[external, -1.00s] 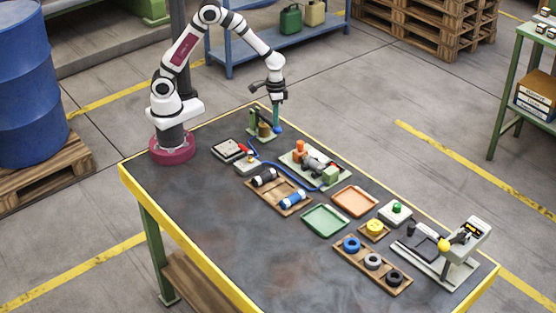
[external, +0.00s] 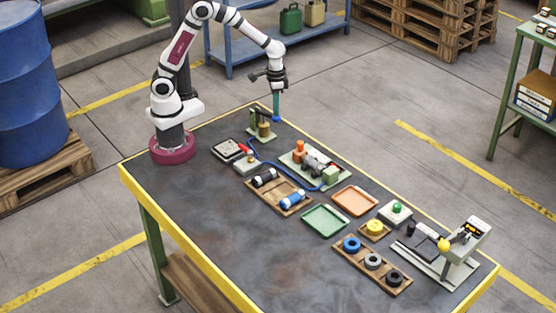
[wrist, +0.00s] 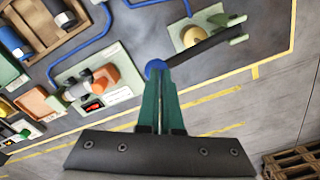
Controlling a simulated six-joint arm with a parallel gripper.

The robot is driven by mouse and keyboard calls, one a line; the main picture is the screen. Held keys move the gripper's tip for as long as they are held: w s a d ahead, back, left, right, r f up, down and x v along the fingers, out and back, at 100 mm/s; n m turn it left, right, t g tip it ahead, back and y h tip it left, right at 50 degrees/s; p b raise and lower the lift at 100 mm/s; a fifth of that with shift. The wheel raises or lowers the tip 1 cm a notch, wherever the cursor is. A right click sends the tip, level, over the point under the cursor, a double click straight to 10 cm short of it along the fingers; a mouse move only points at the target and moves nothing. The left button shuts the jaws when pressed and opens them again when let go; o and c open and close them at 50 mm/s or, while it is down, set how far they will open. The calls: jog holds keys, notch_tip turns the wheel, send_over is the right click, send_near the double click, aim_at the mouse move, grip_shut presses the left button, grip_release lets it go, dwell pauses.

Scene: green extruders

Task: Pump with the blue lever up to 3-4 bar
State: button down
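The pump stands at the back of the table, with a green base (external: 268,136), a brass cylinder (external: 264,130) and a dark lever (wrist: 205,47) ending in a blue knob (external: 276,119). The lever slopes only slightly in the external view. In the wrist view the blue knob (wrist: 154,69) is right at my fingertips and partly hidden by them. I cannot read any pressure value in these views.
A blue hose (external: 282,171) runs from the pump area to a unit with an orange part (external: 299,147). A grey box (external: 246,162) and a dark panel (external: 230,149) lie left of it. Trays and a wooden holder (external: 272,198) fill the table's middle. The front left is clear.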

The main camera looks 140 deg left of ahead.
notch_tip(320, 180, down, 4)
jog(key=shift+f, duration=0.15)
jog(key=shift+r, duration=2.7)
jog(key=shift+f, duration=2.7)
jog(key=shift+r, duration=2.65)
jog(key=shift+r, duration=2.55)
